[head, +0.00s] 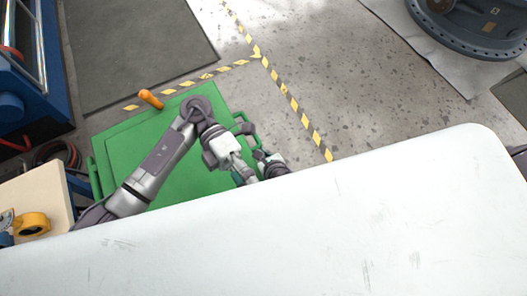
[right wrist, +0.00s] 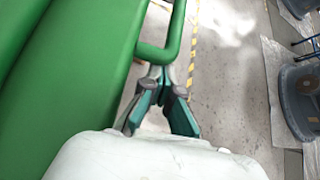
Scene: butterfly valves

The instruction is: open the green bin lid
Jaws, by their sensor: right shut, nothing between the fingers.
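The green bin lid (head: 160,140) shows in the head view as a flat green panel beyond the white surface, partly hidden by my arm. No bin inside shows. A green bar handle (head: 243,125) stands out from its right edge. In the right wrist view, the lid (right wrist: 80,60) fills the left side and the handle (right wrist: 175,40) runs just ahead of my fingers. My right gripper (head: 259,154) is shut and empty at the lid's right side. In the right wrist view, its fingertips (right wrist: 162,78) meet close to the handle's near bend; contact cannot be told.
A white surface (head: 330,230) fills the front. An orange object (head: 150,98) is at the lid's far edge. Floor right of the lid is open, up to a grey flange (head: 470,25).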

